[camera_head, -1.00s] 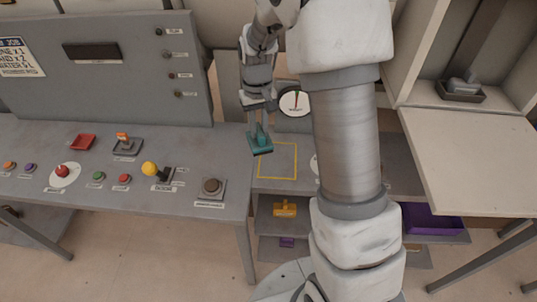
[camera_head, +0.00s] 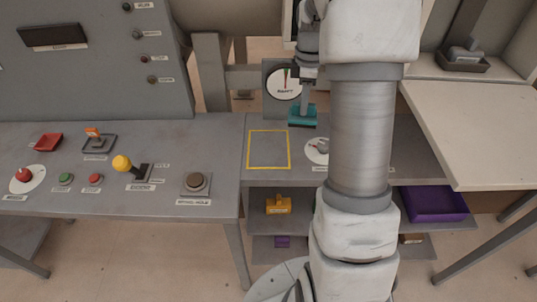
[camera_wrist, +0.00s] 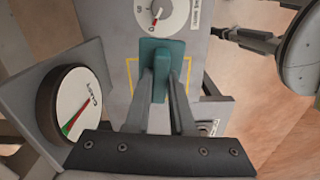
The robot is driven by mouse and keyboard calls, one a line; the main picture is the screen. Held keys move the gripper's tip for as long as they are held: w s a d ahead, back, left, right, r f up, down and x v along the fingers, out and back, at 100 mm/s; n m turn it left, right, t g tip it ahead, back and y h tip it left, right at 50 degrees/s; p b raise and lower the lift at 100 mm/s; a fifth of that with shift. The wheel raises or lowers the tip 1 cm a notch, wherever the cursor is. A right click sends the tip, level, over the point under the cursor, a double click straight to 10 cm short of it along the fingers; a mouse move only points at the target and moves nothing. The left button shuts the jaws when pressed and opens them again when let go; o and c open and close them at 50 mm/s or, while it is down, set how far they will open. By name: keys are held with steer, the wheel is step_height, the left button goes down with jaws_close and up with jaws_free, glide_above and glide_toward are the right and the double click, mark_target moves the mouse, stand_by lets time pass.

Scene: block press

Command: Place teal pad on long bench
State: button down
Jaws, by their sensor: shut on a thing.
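My gripper (camera_head: 304,97) is shut on the upright handle of the teal pad (camera_head: 302,119), near the gauge in the head view. The teal pad also shows in the wrist view (camera_wrist: 172,50), between the two fingers of my gripper (camera_wrist: 160,92). It looks held above the small grey stand, to the back right of the yellow outlined square (camera_head: 268,149); the height is hard to judge. A long grey bench (camera_head: 120,205) with buttons and a lever runs along the left.
A gauge (camera_head: 284,82) stands close behind the pad. A white dial (camera_head: 317,150) lies right of the square. Shelves below hold a yellow piece (camera_head: 278,204) and a purple bin (camera_head: 433,203). A beige table (camera_head: 480,130) is at right. The yellow square is empty.

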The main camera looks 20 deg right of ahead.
steer(key=shift+s+d+f+n+b, duration=0.2)
steer(key=shift+d+n, duration=0.1)
steer(key=shift+d, duration=0.1)
steer(key=shift+s+d+f+n+b, duration=0.1)
steer(key=shift+d+n+b, duration=0.05)
steer(key=shift+d+n, duration=0.2)
steer(key=shift+w+a+f, duration=0.3)
steer(key=shift+a+f, duration=1.5)
steer(key=shift+a, duration=0.05)
steer(key=shift+w+a+f, duration=0.35)
steer(key=shift+a+f, duration=1.45)
steer(key=shift+a, duration=0.1)
steer(key=shift+w+a+f, duration=0.3)
steer(key=shift+a+f, duration=1.5)
steer(key=shift+a, duration=0.05)
steer(key=shift+f, duration=0.1)
steer(key=shift+f+b, duration=0.15)
steer(key=shift+b, duration=0.2)
steer(key=c, duration=0.8)
jaws_free()
steer(key=shift+o, duration=0.2)
steer(key=shift+r, duration=0.2)
